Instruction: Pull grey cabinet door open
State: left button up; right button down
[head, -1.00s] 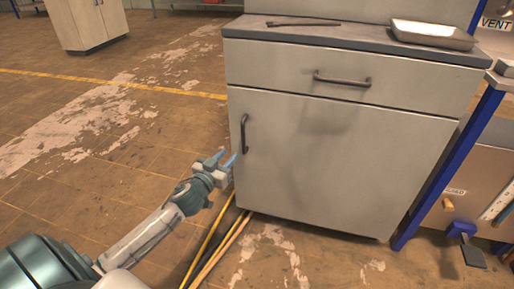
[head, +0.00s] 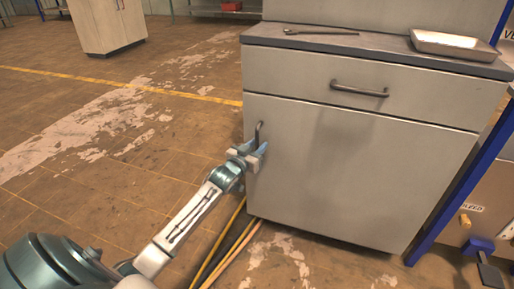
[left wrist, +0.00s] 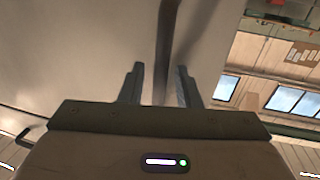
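The grey cabinet door (head: 345,175) is closed, below a drawer with a horizontal handle (head: 359,89). The door's dark vertical handle (head: 258,133) is near its left edge. My left gripper (head: 256,150) is at the lower part of this handle. In the left wrist view the gripper (left wrist: 160,88) has its two fingers apart, with the door handle (left wrist: 164,45) between them. A gap shows on each side of the handle, so the fingers do not look clamped on it. My right gripper is not in view.
A metal tray (head: 456,45) and a dark tool (head: 320,31) lie on the cabinet top. A blue post (head: 455,200) stands right of the cabinet. Yellow cables (head: 226,252) run along the floor by its lower left corner. Floor to the left is clear.

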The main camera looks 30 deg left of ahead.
pick_arm(q)
jog(key=shift+c, duration=0.2)
grip_shut()
jog(key=shift+s, duration=0.1)
